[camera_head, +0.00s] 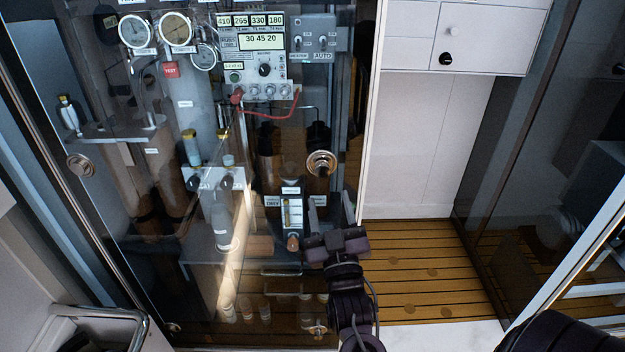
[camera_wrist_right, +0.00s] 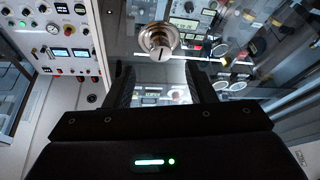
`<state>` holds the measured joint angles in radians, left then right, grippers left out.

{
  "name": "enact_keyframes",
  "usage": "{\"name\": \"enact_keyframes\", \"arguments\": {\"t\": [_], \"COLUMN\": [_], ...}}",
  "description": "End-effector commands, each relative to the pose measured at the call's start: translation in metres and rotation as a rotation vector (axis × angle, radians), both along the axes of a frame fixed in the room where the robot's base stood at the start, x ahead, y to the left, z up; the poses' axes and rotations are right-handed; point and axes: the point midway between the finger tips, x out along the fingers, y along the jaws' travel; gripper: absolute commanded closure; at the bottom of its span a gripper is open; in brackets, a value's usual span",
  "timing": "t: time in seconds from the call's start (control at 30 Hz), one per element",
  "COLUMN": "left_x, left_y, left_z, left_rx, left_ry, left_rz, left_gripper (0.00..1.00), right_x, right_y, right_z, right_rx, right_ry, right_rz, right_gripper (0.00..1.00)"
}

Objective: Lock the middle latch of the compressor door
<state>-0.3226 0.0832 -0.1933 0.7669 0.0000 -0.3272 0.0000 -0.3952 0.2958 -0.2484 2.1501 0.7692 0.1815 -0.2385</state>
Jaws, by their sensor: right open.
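The middle latch (camera_head: 321,163) is a round, shiny metal knob near the right edge of the transparent compressor door (camera_head: 150,235). My right gripper (camera_head: 330,210) is open and empty just below the latch in the head view, its fingers pointing up toward it. In the right wrist view the latch (camera_wrist_right: 159,40) appears beyond and between the two fingertips (camera_wrist_right: 160,80), apart from them. A short dark mark shows on its face. I cannot tell whether it is locked. My left gripper is not in view.
Behind the transparent door are gauges (camera_head: 175,28), a control box with displays (camera_head: 252,60) and a red cable (camera_head: 272,112). Another round latch (camera_head: 80,165) is at the left. A white cabinet (camera_head: 425,130) stands right of the door, above a slatted wooden floor (camera_head: 425,270).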

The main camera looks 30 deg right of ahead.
Motion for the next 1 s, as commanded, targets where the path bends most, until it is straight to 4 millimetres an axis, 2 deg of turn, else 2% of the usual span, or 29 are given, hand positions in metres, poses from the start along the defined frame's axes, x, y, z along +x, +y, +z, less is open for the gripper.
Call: {"name": "enact_keyframes", "arguments": {"t": [0.4,0.6,0.8,0.83,1.0], "left_x": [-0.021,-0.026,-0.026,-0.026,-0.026], "left_y": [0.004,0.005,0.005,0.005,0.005], "left_z": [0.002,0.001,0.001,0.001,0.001], "left_rx": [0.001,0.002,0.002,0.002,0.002], "left_ry": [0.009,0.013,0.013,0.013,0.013], "left_rz": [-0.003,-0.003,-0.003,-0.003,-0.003], "left_gripper": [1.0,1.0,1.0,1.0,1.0], "right_x": [0.053,0.063,0.063,0.063,0.063], "right_y": [-0.022,-0.026,-0.026,-0.026,-0.026], "right_z": [0.025,0.027,0.027,0.027,0.027], "right_rx": [-0.002,-0.001,-0.001,-0.001,-0.001], "right_ry": [0.001,0.002,0.003,0.003,0.003], "right_rz": [0.003,0.002,0.002,0.002,0.002], "right_gripper": [0.5,0.5,0.5,0.51,0.74]}}
